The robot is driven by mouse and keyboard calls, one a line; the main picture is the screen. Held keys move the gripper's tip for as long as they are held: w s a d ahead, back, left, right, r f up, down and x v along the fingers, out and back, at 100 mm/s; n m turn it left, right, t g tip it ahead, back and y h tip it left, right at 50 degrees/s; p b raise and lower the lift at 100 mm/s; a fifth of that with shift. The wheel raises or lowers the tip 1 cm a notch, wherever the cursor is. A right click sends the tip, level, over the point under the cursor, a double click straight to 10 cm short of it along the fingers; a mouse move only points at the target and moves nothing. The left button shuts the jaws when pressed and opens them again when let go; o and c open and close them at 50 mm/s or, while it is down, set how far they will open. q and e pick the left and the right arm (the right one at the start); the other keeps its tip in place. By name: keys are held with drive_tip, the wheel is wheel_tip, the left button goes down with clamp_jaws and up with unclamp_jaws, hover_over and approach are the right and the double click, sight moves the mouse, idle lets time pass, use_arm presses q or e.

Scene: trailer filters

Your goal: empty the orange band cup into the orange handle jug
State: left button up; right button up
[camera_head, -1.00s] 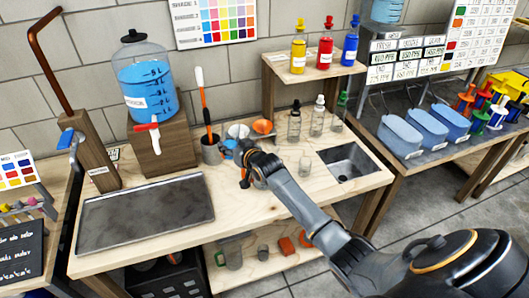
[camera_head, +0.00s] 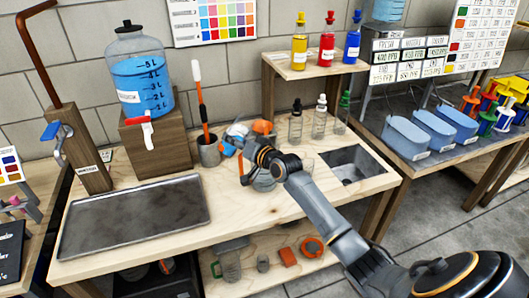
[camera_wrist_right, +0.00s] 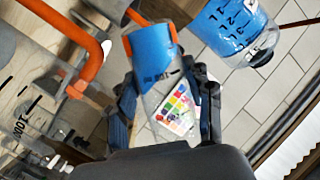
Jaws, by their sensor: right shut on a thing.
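My right gripper (camera_wrist_right: 165,108) is shut on the clear orange band cup (camera_wrist_right: 153,82), with one finger on each side in the right wrist view. Blue liquid (camera_wrist_right: 150,50) shows in the cup, with orange at its edges. The orange handle jug is at the left of that view: its thick orange handle (camera_wrist_right: 78,38) stands out beside a clear wall with dark marks. In the head view my right gripper (camera_head: 247,160) is over the worktop, and a clear vessel under it is partly hidden. I cannot tell whether liquid is flowing. My left gripper is out of view.
A blue-filled dispenser (camera_head: 143,85) stands on a wooden block at the back left. A grey holder (camera_head: 208,151) with a brush is close left of my gripper. Several bottles (camera_head: 319,118) stand behind right, beside a sink (camera_head: 355,165). A dark tray (camera_head: 135,215) lies front left.

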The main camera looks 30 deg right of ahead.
drive_tip(key=shift+a+f+m+t+b, duration=0.35)
drive_tip(key=shift+m+b, duration=0.45)
drive_tip(key=shift+b, duration=0.75)
drive_tip(key=shift+d+r+y, duration=0.1)
drive_tip(key=shift+r+y, duration=0.05)
drive_tip(key=shift+y, duration=0.15)
drive_tip(key=shift+d, duration=0.15)
drive_tip(key=shift+m, duration=0.3)
drive_tip(key=shift+a+b, duration=0.3)
drive_tip(key=shift+b, duration=0.1)
drive_tip(key=shift+d+m+t, duration=0.25)
drive_tip(key=shift+m, duration=0.05)
drive_tip(key=shift+b, duration=0.3)
